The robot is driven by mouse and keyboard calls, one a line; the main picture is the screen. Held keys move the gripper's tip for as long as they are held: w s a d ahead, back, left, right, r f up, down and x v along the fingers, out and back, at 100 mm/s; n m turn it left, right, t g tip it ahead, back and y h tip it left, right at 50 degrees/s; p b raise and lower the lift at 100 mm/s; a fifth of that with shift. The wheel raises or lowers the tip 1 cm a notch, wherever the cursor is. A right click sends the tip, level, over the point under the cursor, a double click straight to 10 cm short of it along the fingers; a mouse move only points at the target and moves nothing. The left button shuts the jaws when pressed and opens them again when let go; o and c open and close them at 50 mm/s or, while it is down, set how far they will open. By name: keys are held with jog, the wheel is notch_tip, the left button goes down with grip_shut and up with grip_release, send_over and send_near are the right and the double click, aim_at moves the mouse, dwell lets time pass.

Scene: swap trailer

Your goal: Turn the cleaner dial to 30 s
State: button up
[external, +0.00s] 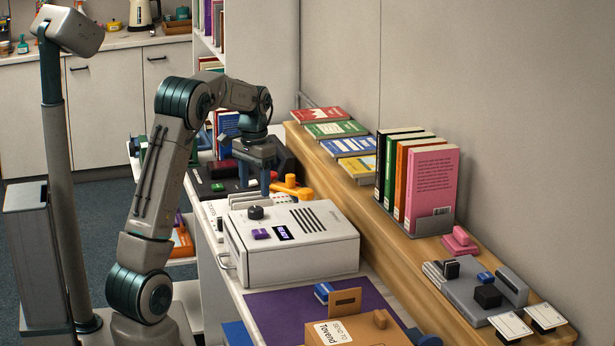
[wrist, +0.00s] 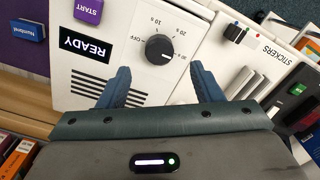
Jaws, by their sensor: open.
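The cleaner is a white box (external: 290,262) with a black round dial (external: 255,212) on its top. In the wrist view the dial (wrist: 160,48) has labels OFF, 10 s, 20 s and 30 s around it. Its white pointer mark appears to lie toward the 30 s label (wrist: 181,56). The display (wrist: 84,48) reads READY, and a purple START button (wrist: 88,10) sits beside it. My gripper (external: 257,188) is open and empty, pointing down behind the dial. In the wrist view my fingertips (wrist: 160,67) are spread wider than the dial, which shows just past them, apparently untouched.
A stickers unit (wrist: 255,45) with small sliders stands beside the cleaner. An orange handle (external: 291,187) and a dark case (external: 215,185) lie behind it. A wooden ledge (external: 345,205) with books runs along the wall. A purple mat (external: 275,312) lies in front.

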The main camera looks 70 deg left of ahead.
aim_at(256, 208)
notch_tip(256, 208, up, 8)
jog(key=shift+f, duration=0.2)
notch_tip(256, 208, down, 14)
jog(key=n+p, duration=0.3)
jog(key=p, duration=0.6)
dwell(0.3)
jog(key=c, duration=1)
